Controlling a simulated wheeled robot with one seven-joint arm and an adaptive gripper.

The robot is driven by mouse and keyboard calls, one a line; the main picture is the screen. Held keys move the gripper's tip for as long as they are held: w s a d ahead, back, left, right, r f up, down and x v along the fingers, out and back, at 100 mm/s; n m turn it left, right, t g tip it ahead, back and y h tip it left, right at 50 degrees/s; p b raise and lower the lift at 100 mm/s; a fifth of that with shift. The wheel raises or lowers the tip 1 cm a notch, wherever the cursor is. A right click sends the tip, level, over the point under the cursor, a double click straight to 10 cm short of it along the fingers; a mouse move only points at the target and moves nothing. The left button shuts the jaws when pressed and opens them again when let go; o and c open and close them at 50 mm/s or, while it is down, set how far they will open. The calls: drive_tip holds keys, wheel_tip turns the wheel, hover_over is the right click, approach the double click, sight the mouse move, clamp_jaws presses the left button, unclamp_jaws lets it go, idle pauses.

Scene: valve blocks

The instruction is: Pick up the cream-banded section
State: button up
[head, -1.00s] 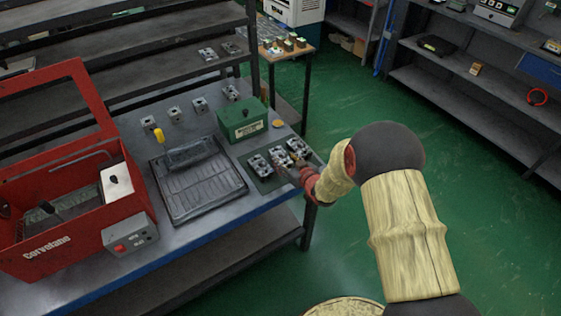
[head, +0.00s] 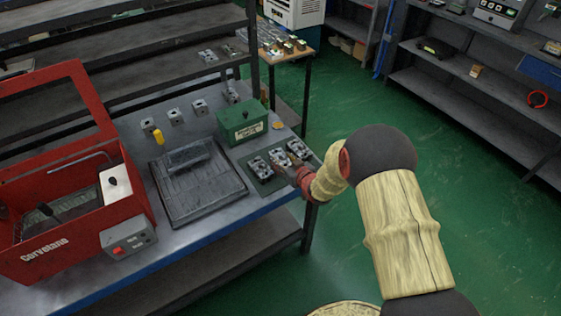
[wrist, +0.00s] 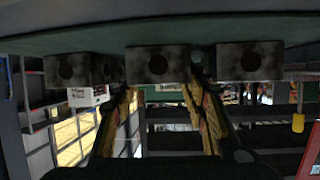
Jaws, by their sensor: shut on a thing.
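Three grey valve sections stand in a row on a dark green mat (head: 266,187) at the right end of the bench: a left one (head: 258,167), a middle one (head: 277,156) and a right one (head: 299,149). No cream band can be made out on any of them. My gripper (head: 283,167) reaches in from the right at the middle section. In the wrist view, which looks upside down, my gripper (wrist: 162,93) has its fingers on both sides of the middle block (wrist: 157,65), shut on it. It appears still at mat level. The other blocks stand close on either side.
A green box (head: 242,121) stands behind the mat. A black panel (head: 197,185) lies to the left, with a yellow object (head: 158,137) and several small grey blocks behind it. A red open case (head: 75,190) fills the bench's left end. Green floor is clear at right.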

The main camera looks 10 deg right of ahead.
drive_tip(key=c, duration=0.4)
drive_tip(key=shift+r, duration=0.1)
drive_tip(key=shift+w+r, duration=0.1)
